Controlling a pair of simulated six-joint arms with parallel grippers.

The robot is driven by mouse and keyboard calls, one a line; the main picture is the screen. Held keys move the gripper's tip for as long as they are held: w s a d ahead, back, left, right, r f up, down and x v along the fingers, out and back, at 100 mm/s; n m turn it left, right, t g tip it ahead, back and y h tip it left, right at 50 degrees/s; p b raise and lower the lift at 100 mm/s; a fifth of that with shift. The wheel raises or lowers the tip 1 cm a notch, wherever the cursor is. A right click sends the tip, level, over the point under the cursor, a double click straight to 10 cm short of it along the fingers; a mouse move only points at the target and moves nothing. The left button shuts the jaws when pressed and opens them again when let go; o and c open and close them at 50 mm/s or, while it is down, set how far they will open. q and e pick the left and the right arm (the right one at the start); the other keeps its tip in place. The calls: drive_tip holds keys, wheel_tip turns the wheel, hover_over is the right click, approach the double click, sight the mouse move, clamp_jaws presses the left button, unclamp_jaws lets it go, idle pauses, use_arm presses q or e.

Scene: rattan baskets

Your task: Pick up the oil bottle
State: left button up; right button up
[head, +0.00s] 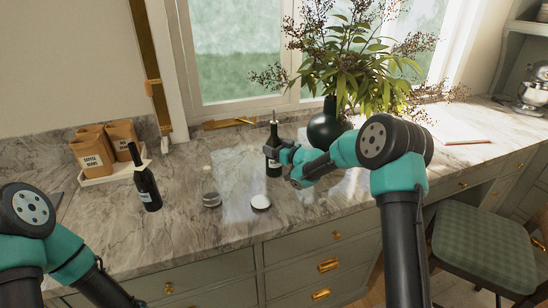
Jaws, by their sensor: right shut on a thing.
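The oil bottle (273,135) is dark, with a thin pourer at its top and a pale label. It stands upright on the marble counter, or very slightly above it; I cannot tell which. My right gripper (275,154) reaches in from the right and is shut on the bottle's body, hiding part of its middle. A second dark bottle (147,185), with a white label, stands upright on the counter at the left. My left arm is at the lower left, and its gripper is out of the frame.
A tray (113,174) with coffee bean bags (92,149) stands at the back left. Two small round containers, one grey (211,200) and one white-topped (260,202), sit near the front edge. A dark vase (325,127) with a leafy plant stands behind my right arm.

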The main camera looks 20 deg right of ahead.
sight(277, 139)
drive_tip(key=shift+r, duration=0.1)
drive_tip(key=shift+c, duration=0.8)
drive_tip(key=shift+r, duration=1.55)
drive_tip(key=shift+s+r, duration=0.15)
drive_tip(key=shift+r, duration=0.15)
drive_tip(key=s+a, duration=0.2)
drive_tip(key=s, duration=0.5)
drive_tip(key=s+a+r, duration=0.1)
drive_tip(key=s+a, duration=0.1)
drive_tip(key=s, duration=0.6)
drive_tip(key=shift+a, duration=0.25)
drive_tip(key=shift+r, duration=0.2)
